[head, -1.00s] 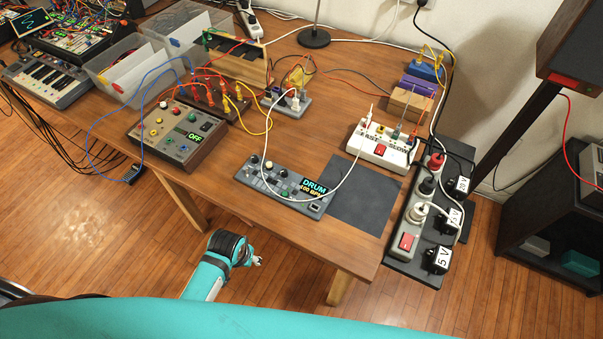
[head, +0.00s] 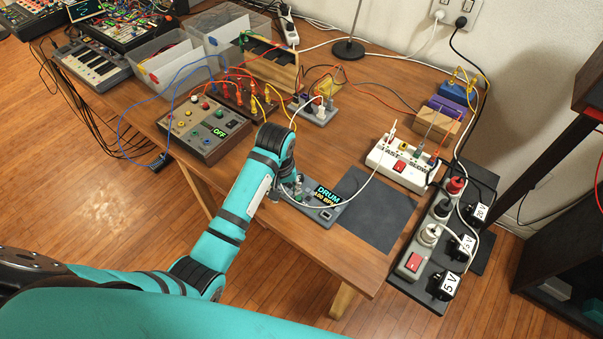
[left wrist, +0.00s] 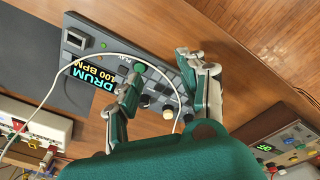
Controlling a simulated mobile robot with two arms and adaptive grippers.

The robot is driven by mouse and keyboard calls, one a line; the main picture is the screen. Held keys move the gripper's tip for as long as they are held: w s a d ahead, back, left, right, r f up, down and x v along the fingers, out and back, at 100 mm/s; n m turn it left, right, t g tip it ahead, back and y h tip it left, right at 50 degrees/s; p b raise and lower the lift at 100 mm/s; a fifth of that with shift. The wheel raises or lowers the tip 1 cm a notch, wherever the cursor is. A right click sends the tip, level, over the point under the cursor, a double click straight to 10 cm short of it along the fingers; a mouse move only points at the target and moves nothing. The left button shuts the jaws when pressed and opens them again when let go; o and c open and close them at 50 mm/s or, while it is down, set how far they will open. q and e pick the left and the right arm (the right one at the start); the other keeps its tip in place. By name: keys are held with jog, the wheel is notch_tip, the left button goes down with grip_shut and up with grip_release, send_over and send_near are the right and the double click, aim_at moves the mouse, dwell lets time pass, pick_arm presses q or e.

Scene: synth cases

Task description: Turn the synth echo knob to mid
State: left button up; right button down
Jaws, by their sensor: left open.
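The drum synth box (head: 328,211) is a grey panel with a lit display reading DRUM 100 BPM, on the table's front part. In the left wrist view its panel (left wrist: 101,43) shows upside down, with cream knobs (left wrist: 168,111) and a green button (left wrist: 138,67). I cannot read which knob is echo or where it points. My left gripper (left wrist: 161,74) is open over the knob end of the box, one finger on each side of the knob rows. No finger is clearly shut on a knob. In the head view my arm hides that end. My right gripper is out of view.
A white cable (left wrist: 52,88) loops over the drum box.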

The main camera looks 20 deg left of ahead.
pick_arm(q)
jog(key=w+d+r+n+g, duration=0.15)
jog(key=w+r+n, duration=0.25)
jog(key=w+r, duration=0.7)
jog(key=b, duration=0.2)
send_near(301, 176)
notch_tip(301, 176, down, 9)
jog(key=shift+s, duration=0.15)
grip_shut()
